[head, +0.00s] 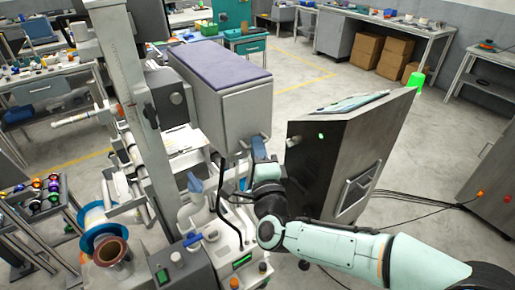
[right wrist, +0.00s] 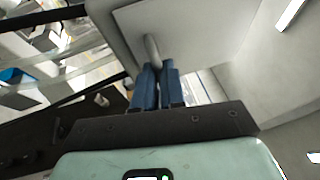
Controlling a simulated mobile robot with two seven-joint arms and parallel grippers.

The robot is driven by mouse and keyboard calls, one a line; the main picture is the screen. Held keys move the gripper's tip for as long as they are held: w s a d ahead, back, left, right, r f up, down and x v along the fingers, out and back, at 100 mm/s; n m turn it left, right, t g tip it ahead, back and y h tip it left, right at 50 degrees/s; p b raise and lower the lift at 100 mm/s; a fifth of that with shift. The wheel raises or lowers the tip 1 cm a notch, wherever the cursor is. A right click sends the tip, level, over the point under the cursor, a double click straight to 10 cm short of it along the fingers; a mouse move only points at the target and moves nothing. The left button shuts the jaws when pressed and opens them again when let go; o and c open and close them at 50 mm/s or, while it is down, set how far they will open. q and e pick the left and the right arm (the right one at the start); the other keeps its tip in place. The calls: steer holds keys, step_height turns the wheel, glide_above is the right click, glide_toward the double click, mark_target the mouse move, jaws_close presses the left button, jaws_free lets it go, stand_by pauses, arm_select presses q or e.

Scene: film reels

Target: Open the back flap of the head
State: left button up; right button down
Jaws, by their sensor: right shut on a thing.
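The machine's head is a grey box with a purple top (head: 222,65) in the middle of the head view. Its near face, the flap (head: 246,112), has a small handle near its lower edge. My right gripper (head: 259,150) is at that handle. In the right wrist view, the blue fingers (right wrist: 158,85) are shut on the grey handle (right wrist: 152,50), below the pale flap panel (right wrist: 185,30). The fingers hide part of the handle. I cannot tell whether the flap stands slightly off the box. My left gripper is not in view.
A dark cabinet with a tilted screen (head: 335,155) stands close to the right of my gripper. A grey column (head: 122,90) rises at the left. Film reels (head: 103,240) sit at the lower left. The floor (head: 455,150) at the right is mostly open, with cables.

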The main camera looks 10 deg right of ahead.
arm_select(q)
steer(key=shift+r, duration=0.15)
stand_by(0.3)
arm_select(e)
steer(key=shift+s+d+r+g+p, duration=0.15)
steer(key=shift+s+r+g+p, duration=0.2)
steer(key=shift+p, duration=0.3)
arm_select(q)
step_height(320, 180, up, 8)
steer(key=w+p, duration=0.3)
steer(key=p, duration=0.2)
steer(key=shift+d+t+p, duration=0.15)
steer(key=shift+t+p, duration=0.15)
arm_select(e)
steer(key=s+d+r+n+g, duration=0.1)
steer(key=s+d+r+g, duration=0.1)
steer(key=s+r, duration=0.6)
steer(key=shift+d+r, duration=0.45)
steer(key=shift+r, duration=0.3)
